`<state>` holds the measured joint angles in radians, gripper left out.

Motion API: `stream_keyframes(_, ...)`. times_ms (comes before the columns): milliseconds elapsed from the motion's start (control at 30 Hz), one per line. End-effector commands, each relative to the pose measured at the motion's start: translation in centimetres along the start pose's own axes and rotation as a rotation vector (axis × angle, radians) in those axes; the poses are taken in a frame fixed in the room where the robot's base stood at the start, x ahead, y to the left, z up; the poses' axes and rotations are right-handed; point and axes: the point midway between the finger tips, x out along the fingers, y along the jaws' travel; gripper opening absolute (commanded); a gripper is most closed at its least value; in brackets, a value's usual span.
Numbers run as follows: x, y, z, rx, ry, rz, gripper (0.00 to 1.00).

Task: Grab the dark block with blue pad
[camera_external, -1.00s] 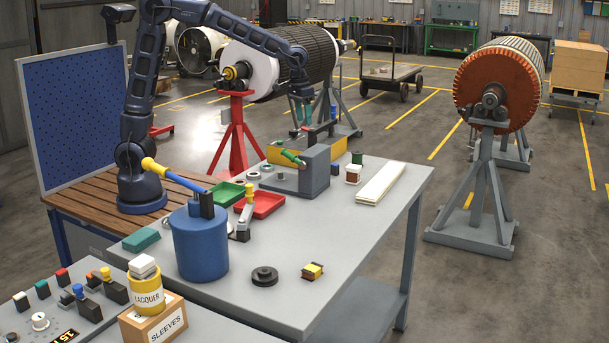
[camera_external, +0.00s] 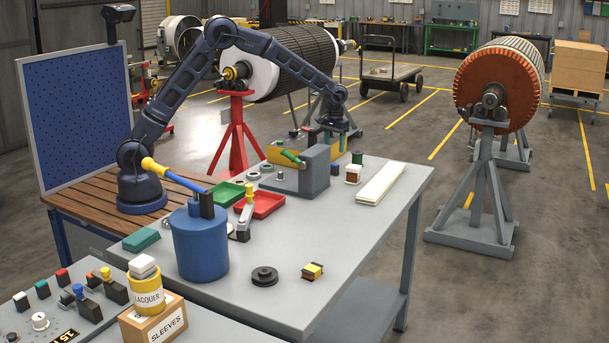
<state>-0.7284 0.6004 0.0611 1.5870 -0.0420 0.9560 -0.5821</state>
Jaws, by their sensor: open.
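My gripper (camera_external: 335,139) is at the back of the grey workbench, pointing down with teal fingertips apart. It is behind and above the grey fixture (camera_external: 314,174) and close to the yellow panel (camera_external: 345,151). A small dark block (camera_external: 313,136) shows just left of the fingers; its blue top part is largely covered by my gripper. I cannot tell whether the fingers are around the block or beside it. Nothing is seen held.
The grey fixture with its green handle stands in front of my gripper. A green-topped block (camera_external: 357,157), a white-topped block (camera_external: 353,173) and white strips (camera_external: 381,184) lie to the right. A blue canister (camera_external: 200,243) stands at the front left.

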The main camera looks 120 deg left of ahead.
Motion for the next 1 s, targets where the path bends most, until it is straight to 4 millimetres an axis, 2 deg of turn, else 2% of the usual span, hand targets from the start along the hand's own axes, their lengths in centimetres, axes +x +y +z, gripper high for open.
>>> stream_keyframes(200, 3.2, 0.0, 0.0, 0.001, -0.002, 0.0, 0.55)
stream_keyframes(467, 4.8, 0.1, 0.0, 0.001, 0.0, 0.0, 0.55)
stream_keyframes(800, 9.1, 0.4, 0.0, 0.001, -0.002, -0.001, 0.55)
stream_keyframes(1000, 9.4, 0.4, -0.1, 0.001, 0.001, 0.001, 0.55)
